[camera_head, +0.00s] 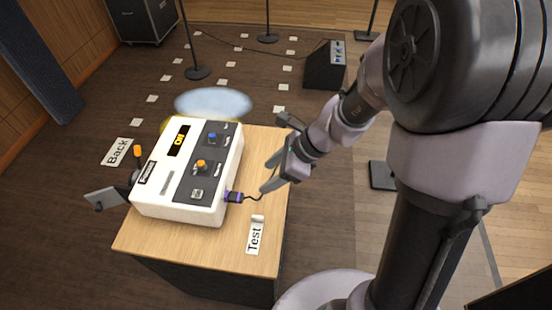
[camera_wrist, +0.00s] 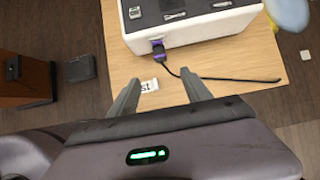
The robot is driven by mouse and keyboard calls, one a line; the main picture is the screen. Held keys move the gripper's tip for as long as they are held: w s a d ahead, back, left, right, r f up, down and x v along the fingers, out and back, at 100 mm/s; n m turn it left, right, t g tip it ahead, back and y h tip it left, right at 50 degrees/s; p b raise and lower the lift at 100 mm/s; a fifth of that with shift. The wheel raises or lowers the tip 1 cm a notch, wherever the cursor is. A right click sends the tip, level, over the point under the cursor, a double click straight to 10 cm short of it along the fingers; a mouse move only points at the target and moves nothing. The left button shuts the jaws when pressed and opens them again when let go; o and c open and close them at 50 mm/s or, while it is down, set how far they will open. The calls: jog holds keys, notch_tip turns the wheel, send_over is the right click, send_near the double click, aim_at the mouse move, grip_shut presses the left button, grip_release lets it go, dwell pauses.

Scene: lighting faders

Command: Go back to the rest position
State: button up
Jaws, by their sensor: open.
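My gripper (camera_head: 271,175) is open and empty at the right side of a white control box (camera_head: 180,212). In the wrist view my gripper (camera_wrist: 160,92) shows two spread fingers over the wooden table top, with nothing between them but the table and a label. The box has dark panels with an orange knob (camera_head: 201,164), a blue knob (camera_head: 212,137) and a lit yellow display (camera_head: 179,140). A purple plug (camera_head: 233,197) sits at the box's right side, with a black cable running from it past my fingers.
The box stands on a wooden table (camera_head: 262,272) with a "Test" label (camera_head: 255,236). A "Back" label (camera_head: 117,152) lies beyond the left edge. A black speaker (camera_head: 325,70), stands and a black case (camera_head: 142,18) are on the floor behind.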

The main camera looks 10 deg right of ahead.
jog(key=s+d+r+n+t+h+b, duration=0.2)
jog(key=s+r+n+t+h+b, duration=0.1)
jog(key=s+r+n, duration=1)
jog(key=s+n+h, duration=0.1)
jog(key=s+n, duration=0.1)
jog(key=n, duration=0.2)
jog(key=shift+d+n+b, duration=0.2)
jog(key=shift+n+b, duration=0.2)
jog(key=shift+r, duration=0.1)
dwell(0.5)
